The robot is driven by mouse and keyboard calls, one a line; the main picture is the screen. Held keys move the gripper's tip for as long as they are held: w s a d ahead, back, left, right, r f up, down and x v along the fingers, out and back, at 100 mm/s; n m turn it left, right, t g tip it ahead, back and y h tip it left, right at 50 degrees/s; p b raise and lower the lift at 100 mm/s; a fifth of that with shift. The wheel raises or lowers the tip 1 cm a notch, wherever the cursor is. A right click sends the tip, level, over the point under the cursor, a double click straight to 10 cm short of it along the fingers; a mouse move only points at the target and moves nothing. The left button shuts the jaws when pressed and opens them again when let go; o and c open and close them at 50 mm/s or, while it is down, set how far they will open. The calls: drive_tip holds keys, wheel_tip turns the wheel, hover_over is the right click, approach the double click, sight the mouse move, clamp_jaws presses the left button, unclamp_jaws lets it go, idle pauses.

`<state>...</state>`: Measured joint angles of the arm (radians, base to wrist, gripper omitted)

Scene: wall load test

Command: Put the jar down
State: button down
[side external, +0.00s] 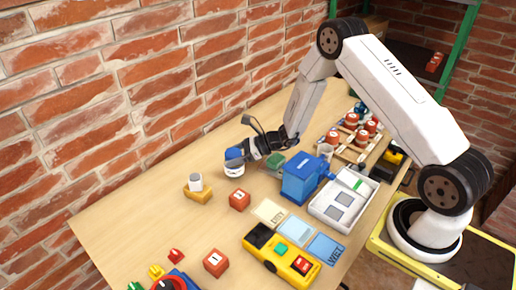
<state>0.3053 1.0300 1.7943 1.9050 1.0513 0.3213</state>
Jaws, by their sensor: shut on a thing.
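A small jar (234,170) with a white body and a blue lid is at the end of my gripper (240,158), near the middle of the wooden table (130,222). My gripper reaches in from the right, low and close to the wall side, and is shut on the jar. The jar appears upright. I cannot tell whether its base touches the table or hangs just above it.
A white cup on a yellow block (198,194) and a red block (239,200) stand close to the jar. Brick wall (120,80) borders the table.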

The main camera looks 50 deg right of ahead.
drive_tip(key=shift+w+f, duration=0.2)
drive_tip(key=shift+f, duration=1.5)
drive_tip(key=shift+f, duration=0.1)
unclamp_jaws()
drive_tip(key=shift+s, duration=0.1)
drive_tip(key=v, duration=0.7)
drive_tip(key=shift+s+d, duration=0.2)
